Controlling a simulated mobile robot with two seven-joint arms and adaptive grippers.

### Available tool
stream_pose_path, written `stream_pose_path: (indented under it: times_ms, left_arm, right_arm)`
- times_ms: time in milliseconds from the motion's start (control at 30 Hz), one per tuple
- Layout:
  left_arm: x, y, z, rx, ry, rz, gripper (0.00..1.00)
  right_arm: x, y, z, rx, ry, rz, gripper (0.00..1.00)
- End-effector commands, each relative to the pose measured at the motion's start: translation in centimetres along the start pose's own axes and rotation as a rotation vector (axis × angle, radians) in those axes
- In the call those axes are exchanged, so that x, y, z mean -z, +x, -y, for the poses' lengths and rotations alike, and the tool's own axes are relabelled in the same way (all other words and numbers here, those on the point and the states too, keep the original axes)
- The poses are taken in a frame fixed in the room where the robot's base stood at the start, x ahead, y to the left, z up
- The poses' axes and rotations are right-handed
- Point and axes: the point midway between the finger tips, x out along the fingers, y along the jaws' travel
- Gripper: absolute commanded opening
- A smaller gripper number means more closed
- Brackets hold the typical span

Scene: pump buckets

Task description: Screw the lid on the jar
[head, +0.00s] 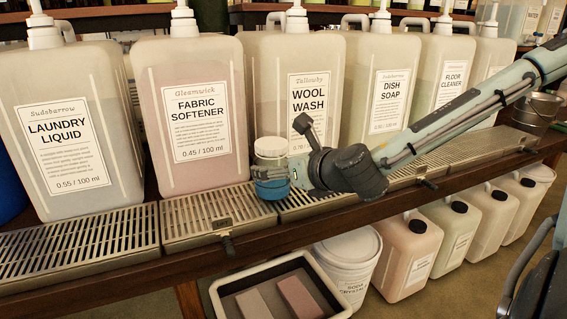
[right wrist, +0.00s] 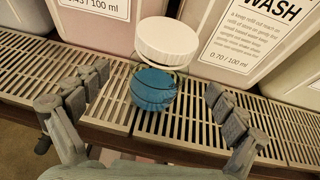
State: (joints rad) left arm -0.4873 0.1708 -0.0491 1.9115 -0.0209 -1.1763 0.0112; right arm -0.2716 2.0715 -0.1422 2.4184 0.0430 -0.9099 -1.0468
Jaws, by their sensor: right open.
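A small clear jar with blue contents (head: 272,189) stands on the slatted metal drip tray, in front of the wool wash container. It also shows in the right wrist view (right wrist: 153,90). A white lid (head: 271,147) sits at the top of the jar; it appears in the right wrist view (right wrist: 167,40) too, with clear glass below it. I cannot tell whether its thread is engaged. My right gripper (head: 288,160) is open at the jar, and part of it hides the jar in the head view. In the right wrist view its fingers are apart, on either side of the jar. My left gripper is not in view.
Large labelled pump containers, including fabric softener (head: 196,105) and wool wash (head: 310,95), stand close behind the tray (head: 80,240). Below the shelf are a black tray with two blocks (head: 278,300), a white bucket (head: 347,262) and several capped jugs. A metal pail (head: 537,112) stands at right.

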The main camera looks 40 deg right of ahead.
Motion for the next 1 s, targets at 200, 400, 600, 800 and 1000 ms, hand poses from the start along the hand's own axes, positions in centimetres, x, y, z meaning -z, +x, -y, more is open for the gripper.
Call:
stream_pose_path:
  times_ms: [200, 400, 600, 800, 1000]
  left_arm:
    - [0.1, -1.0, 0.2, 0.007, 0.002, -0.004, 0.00]
    - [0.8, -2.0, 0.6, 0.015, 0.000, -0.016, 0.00]
    - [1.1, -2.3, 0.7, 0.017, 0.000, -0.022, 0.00]
    - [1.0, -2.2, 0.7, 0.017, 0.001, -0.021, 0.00]
    - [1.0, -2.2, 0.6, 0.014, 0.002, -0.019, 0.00]
  right_arm:
    - [0.3, 3.4, 0.1, 0.002, 0.001, -0.003, 0.96]
    - [0.1, 5.5, 0.0, 0.000, 0.002, -0.001, 0.96]
    - [0.0, 6.0, 0.0, -0.001, 0.003, 0.000, 0.96]
    - [0.0, 6.0, 0.0, -0.001, 0.003, 0.000, 0.94]
    - [0.0, 6.0, 0.0, -0.001, 0.003, 0.000, 0.69]
